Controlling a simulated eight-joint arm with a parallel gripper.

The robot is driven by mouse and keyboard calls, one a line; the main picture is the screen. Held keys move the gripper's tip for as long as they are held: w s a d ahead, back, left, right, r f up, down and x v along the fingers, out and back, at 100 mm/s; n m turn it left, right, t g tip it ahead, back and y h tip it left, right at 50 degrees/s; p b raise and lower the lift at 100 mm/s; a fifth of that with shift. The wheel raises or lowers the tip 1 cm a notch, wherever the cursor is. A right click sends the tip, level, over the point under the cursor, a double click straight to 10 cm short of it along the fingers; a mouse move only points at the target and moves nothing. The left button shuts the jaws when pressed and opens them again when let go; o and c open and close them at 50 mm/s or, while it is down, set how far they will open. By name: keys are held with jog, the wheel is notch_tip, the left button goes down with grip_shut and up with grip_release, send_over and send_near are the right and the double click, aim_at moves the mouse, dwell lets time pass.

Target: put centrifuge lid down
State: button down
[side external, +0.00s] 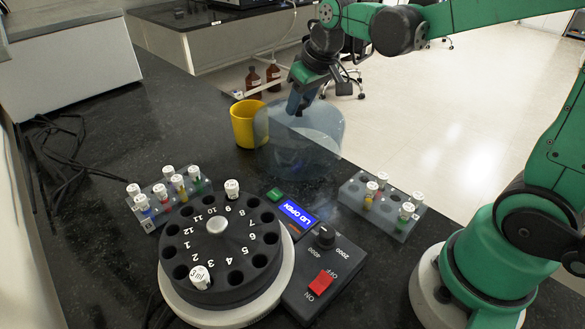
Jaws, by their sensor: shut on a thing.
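The centrifuge lid (323,128) is a clear, bluish round cover. It is beyond the centrifuge, in the upper middle of the side external view, beside the yellow cup and overlapping the bench edge in the picture. My gripper (297,105) points down at the lid and is shut on it; the exact grip is blurred by the clear material. I cannot tell whether the lid touches the bench. The centrifuge (217,258) stands uncovered at the front, its black numbered rotor showing. White-capped tubes sit in its rotor, one at the back and one at the front.
A yellow cup (246,124) stands left of the lid. Tube racks stand left (172,200) and right (381,205) of the centrifuge. The control box (322,262) has a display reading "LID OPEN". Black cables (60,150) lie at left. Bench between cables and cup is clear.

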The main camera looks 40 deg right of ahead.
aim_at(303, 117)
jog(key=shift+f, duration=2.15)
jog(key=shift+f, duration=0.15)
jog(key=shift+c, duration=2.4)
grip_release()
jog(key=v, duration=1.2)
jog(key=shift+s+a, duration=0.25)
jog(key=s+a+f+t, duration=0.1)
jog(key=f, duration=0.1)
jog(key=s+a+f, duration=0.1)
jog(key=s+f, duration=0.1)
jog(key=s+a+f+t, duration=0.1)
jog(key=s+a+f, duration=0.1)
jog(key=shift+s+f+t, duration=0.1)
jog(key=shift+t, duration=0.2)
